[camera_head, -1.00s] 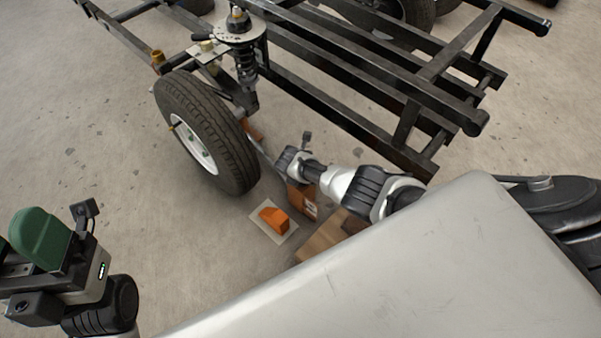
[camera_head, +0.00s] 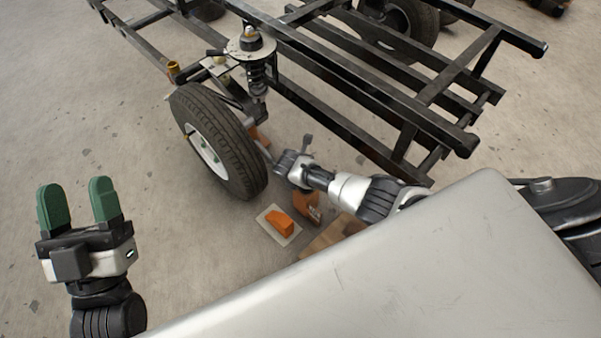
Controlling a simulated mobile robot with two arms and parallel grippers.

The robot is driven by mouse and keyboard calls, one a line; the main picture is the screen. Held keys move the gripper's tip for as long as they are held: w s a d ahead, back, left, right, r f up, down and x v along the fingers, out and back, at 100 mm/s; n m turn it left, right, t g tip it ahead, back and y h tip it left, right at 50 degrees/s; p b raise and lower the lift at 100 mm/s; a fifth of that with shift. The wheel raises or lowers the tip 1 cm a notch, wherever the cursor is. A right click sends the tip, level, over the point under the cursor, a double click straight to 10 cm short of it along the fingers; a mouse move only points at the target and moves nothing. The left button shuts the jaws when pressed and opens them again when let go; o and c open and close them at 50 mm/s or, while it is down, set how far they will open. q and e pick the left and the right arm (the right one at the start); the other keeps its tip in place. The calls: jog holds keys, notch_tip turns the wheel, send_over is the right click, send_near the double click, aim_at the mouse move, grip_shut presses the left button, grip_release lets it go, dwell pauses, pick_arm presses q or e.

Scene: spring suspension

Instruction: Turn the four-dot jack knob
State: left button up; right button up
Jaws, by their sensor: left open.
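My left gripper (camera_head: 76,190) is open and empty at the left, with its two green fingers apart and pointing up the picture, over bare floor. My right gripper (camera_head: 284,165) is low beside the wheel, at the end of the arm reaching in from the right. Its fingers are too small and hidden to read. An orange-brown part (camera_head: 262,137) shows behind the wheel, partly hidden; I cannot tell whether it belongs to the jack. No knob with four dots can be made out.
A black frame (camera_head: 350,75) carries a tyred wheel (camera_head: 228,140) and a spring strut (camera_head: 256,75). An orange wedge (camera_head: 280,222) lies on a pale pad, beside an orange box (camera_head: 307,207). A grey panel (camera_head: 400,260) fills the lower right. Floor at left is clear.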

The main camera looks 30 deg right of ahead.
pick_arm(q)
jog(key=shift+w+f+g+y+p, duration=0.25)
jog(key=shift+w+f+g, duration=0.1)
jog(key=shift+f+g, duration=0.3)
jog(key=shift+w+f+g+y+p, duration=0.1)
jog(key=shift+w+f+g+y, duration=0.2)
jog(key=shift+f+g, duration=0.35)
jog(key=shift+w+f+g+y+p, duration=0.2)
jog(key=shift+w+f+g, duration=0.2)
jog(key=shift+f+g, duration=0.25)
pick_arm(e)
jog(key=shift+v, duration=0.95)
